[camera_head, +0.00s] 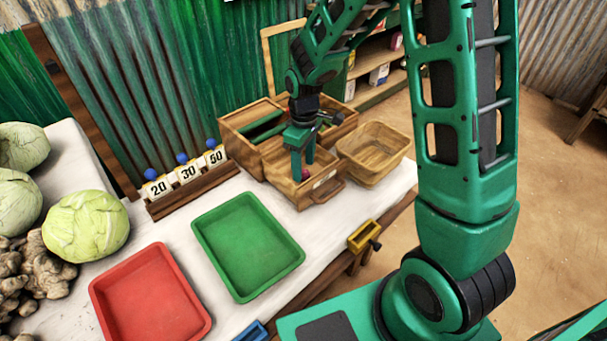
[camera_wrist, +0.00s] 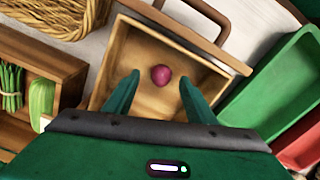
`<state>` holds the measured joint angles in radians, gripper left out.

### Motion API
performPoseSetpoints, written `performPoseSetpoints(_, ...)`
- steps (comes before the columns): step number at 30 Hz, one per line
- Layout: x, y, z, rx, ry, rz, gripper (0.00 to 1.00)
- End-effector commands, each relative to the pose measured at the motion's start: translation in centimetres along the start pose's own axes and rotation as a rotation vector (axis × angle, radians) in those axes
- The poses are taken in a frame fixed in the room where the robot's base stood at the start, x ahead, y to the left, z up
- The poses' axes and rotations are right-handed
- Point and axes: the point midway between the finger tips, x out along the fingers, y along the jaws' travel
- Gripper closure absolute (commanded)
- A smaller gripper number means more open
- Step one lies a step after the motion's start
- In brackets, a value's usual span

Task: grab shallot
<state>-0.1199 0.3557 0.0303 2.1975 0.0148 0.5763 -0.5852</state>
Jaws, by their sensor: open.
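The shallot (camera_wrist: 161,75) is a small purple-red bulb lying on the floor of an open wooden drawer (camera_wrist: 132,75). In the head view the shallot (camera_head: 305,174) shows as a small dark red spot between my fingers. My gripper (camera_wrist: 158,92) is open, with its two green fingers pointing into the drawer, one on either side of the shallot in the wrist view. In the head view my gripper (camera_head: 302,172) points down over the drawer (camera_head: 318,195). I cannot tell whether a finger touches the shallot. My fingers partly cover it in the head view.
A wicker basket (camera_head: 372,150) stands right of the drawer. A green tray (camera_head: 248,245) and a red tray (camera_head: 150,295) lie in front. A number rack (camera_head: 190,190) stands left of the drawer. Celery-like greens (camera_wrist: 42,97) lie in a neighbouring compartment. Cabbages (camera_head: 87,226) are far left.

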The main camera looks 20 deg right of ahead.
Motion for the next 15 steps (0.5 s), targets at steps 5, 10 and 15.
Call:
performPoseSetpoints(5, 2.0, 0.0, 0.0, 0.0, 0.0, -0.001, 0.49)
performPoseSetpoints(10, 2.5, 0.0, 0.0, 0.0, 0.0, 0.0, 0.49)
performPoseSetpoints(15, 2.4, 0.0, 0.0, 0.0, 0.0, 0.0, 0.59)
